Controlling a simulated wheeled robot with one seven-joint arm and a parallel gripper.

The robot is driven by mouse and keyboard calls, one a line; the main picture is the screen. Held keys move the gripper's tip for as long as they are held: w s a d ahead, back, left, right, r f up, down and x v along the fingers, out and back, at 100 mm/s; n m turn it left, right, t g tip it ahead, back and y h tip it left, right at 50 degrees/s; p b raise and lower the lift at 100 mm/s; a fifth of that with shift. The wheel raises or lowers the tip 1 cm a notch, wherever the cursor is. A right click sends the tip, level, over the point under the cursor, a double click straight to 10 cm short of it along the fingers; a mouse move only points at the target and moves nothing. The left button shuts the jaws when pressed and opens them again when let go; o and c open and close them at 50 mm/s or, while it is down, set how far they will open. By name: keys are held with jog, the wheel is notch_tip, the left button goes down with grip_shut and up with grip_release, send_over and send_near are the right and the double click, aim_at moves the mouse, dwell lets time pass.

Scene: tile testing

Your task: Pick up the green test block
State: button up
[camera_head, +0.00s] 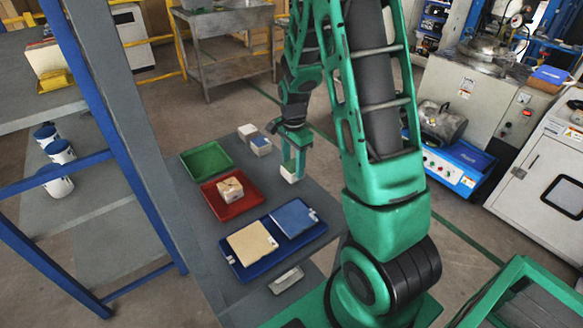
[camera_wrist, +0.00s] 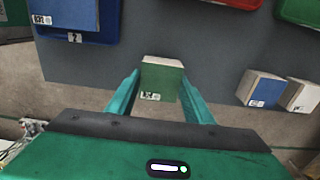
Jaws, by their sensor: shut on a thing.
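The green test block (camera_wrist: 162,82) has a pale face, a dull green face and a small printed label. In the wrist view it sits between the two green fingers of my gripper (camera_wrist: 163,90), which is shut on it. In the head view my gripper (camera_head: 293,168) points down at the right part of the grey table (camera_head: 320,205), and a pale face of the block (camera_head: 288,175) shows at the fingertips. The block's green face is hidden there. I cannot tell whether the block touches the table or is just above it.
A blue-topped block (camera_head: 261,145) and a pale block (camera_head: 247,132) stand at the table's far end. A green tray (camera_head: 206,160), a red tray (camera_head: 211,188) holding a cracked block, and a blue tray (camera_head: 236,267) with two tiles lie to the left. A small metal piece (camera_head: 286,280) lies in front.

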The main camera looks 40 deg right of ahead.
jog(key=shift+r, duration=2.5)
